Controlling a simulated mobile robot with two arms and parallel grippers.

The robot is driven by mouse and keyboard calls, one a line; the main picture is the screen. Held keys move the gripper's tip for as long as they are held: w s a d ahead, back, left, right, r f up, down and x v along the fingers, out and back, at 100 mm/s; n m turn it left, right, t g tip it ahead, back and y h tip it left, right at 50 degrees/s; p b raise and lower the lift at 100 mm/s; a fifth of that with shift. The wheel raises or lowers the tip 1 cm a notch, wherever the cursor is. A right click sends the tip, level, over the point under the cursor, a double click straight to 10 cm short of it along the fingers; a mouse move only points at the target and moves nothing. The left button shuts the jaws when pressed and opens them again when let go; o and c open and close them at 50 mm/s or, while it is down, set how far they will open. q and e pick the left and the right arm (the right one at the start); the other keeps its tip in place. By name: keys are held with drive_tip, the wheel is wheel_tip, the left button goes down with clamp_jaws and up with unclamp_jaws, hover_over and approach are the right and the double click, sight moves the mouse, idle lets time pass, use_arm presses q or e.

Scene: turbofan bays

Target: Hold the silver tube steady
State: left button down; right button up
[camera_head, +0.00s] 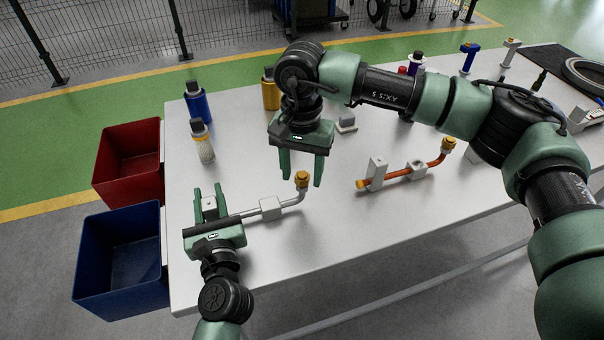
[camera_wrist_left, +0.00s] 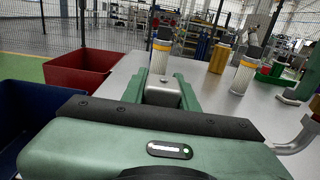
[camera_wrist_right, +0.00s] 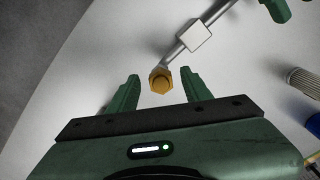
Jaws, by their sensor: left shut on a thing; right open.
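The silver tube (camera_head: 246,213) lies near the table's front left, running through a small grey block (camera_head: 270,208) and bending up to a brass nut (camera_head: 302,180). The gripper hides the tube's left end. My right gripper (camera_head: 301,175) is open, pointing down at the nut. In the right wrist view the nut (camera_wrist_right: 161,80) is between the fingertips, with gaps on both sides.
A copper tube (camera_head: 398,175) on similar blocks lies to the right. Blue (camera_head: 197,103), white (camera_head: 202,143) and yellow (camera_head: 270,92) cylinders stand behind. Red (camera_head: 130,163) and blue (camera_head: 122,260) bins are left of the table. The table front between the tubes is clear.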

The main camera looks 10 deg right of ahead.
sight(302, 178)
wheel_tip(302, 178, up, 11)
idle(0.3)
use_arm(q)
drive_tip(key=c, duration=1)
unclamp_jaws()
use_arm(e)
drive_tip(key=shift+f, duration=0.1)
